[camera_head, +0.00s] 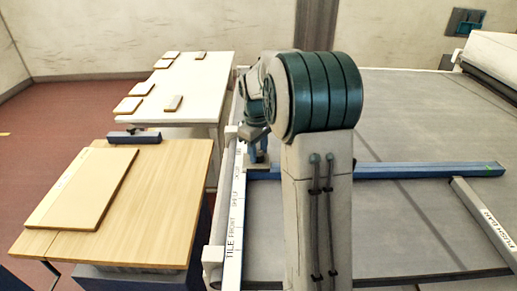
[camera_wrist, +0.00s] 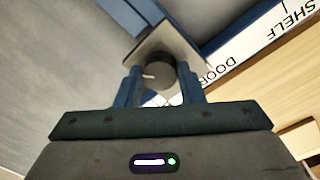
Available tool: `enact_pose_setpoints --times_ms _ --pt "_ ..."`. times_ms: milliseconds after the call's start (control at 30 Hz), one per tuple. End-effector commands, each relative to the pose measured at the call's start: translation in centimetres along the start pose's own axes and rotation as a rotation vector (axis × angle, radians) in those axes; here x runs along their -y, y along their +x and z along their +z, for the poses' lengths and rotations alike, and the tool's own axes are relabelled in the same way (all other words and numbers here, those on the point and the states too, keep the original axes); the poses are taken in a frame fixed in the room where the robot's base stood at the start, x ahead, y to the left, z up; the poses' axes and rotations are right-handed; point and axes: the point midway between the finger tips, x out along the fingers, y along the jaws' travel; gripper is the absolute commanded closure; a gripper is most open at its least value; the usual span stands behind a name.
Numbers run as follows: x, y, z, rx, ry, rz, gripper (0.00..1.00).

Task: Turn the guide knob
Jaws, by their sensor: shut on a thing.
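The guide knob (camera_wrist: 158,74) is a dark round knob on a pale square plate (camera_wrist: 180,44) in the wrist view. My gripper (camera_wrist: 160,86) has one blue finger on each side of it and is shut on it. A small light mark shows at the knob's left side. In the head view my gripper (camera_head: 258,154) points down over the left end of the blue guide bar (camera_head: 430,170).
A white labelled rail (camera_head: 233,225) runs along the left edge of the grey bed (camera_head: 400,115). A pale push bar (camera_head: 484,214) lies at right. Left stand a wooden table (camera_head: 165,215) with a board (camera_head: 85,188) and a white table (camera_head: 205,88) with several tiles.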

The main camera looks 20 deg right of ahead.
Motion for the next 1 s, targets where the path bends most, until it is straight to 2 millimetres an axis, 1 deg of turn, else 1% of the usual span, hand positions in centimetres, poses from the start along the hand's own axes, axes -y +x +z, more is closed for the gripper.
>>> enact_pose_setpoints --times_ms 700,1000 --pt "0.0 -0.19 -0.2 0.035 0.672 0.002 0.88" --pt "0.01 -0.16 -0.26 0.047 0.888 0.002 0.88"
